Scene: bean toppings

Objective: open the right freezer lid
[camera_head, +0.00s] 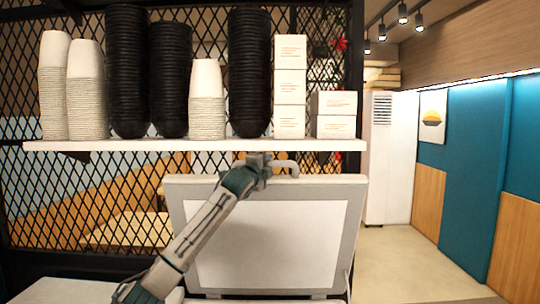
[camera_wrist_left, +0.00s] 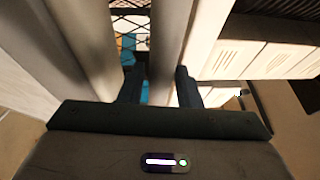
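The right freezer lid (camera_head: 178,200) stands raised and tilted back in the head view, its pale inner panel (camera_head: 270,250) facing me. A light handle (camera_head: 290,165) shows at its top edge, just under the shelf. My left arm reaches up from the lower left, and my left gripper (camera_head: 262,170) is at this handle. In the left wrist view the two dark fingers (camera_wrist_left: 160,88) are close on either side of a grey bar (camera_wrist_left: 168,45), which looks like the handle; they appear shut on it. The freezer's inside is hidden. My right gripper is not in view.
A white shelf (camera_head: 200,145) runs just above the gripper. It carries paper cup stacks (camera_head: 88,95), black bowl stacks (camera_head: 127,70) and white boxes (camera_head: 290,85). A black mesh partition (camera_head: 90,200) stands behind. Open floor (camera_head: 410,265) lies at the right.

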